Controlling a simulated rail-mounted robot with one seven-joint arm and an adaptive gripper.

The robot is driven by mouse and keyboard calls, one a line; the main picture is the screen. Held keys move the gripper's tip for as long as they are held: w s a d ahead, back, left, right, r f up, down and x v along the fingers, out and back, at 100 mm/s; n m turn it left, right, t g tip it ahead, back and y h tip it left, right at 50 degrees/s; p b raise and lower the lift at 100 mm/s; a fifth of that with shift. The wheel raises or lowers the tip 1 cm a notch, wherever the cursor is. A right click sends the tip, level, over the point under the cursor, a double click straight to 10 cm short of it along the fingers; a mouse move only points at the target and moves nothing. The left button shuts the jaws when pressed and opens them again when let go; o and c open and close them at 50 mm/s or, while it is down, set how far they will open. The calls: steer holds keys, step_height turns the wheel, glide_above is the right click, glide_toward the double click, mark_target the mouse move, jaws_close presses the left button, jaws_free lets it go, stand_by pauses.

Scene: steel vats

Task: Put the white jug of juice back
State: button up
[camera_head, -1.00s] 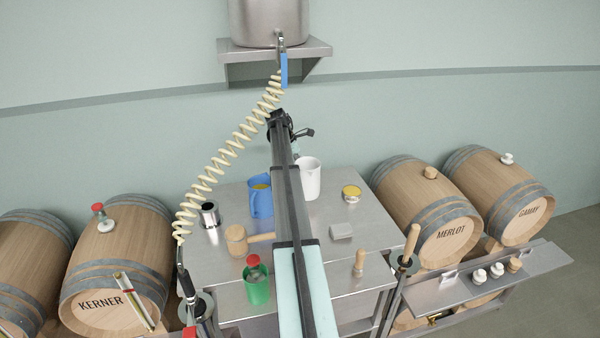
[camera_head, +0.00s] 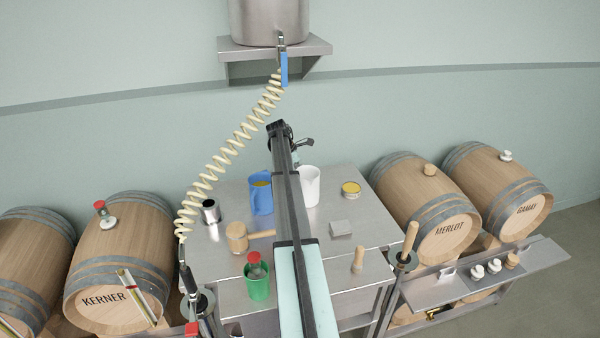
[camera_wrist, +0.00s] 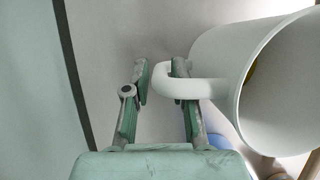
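The white jug (camera_head: 309,187) looks upright at the back middle of the steel table (camera_head: 331,212), partly behind my arm. I cannot tell whether its base touches the table. In the wrist view the white jug (camera_wrist: 285,85) fills the right side, its mouth towards the lower right and a little yellow inside. My gripper (camera_wrist: 166,75) has one finger on each side of the outer part of the jug's handle.
A blue jug (camera_head: 261,200) stands close on the left, a yellow tin (camera_head: 351,189) to the right. A mallet (camera_head: 237,237), grey block (camera_head: 340,229) and green cup (camera_head: 257,284) are nearer. A coiled hose (camera_head: 233,143) hangs at left. Barrels flank the table.

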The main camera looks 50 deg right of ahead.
steer(key=shift+r, duration=0.1)
steer(key=b+v, duration=0.3)
steer(key=v, duration=0.9)
steer(key=shift+b, duration=0.35)
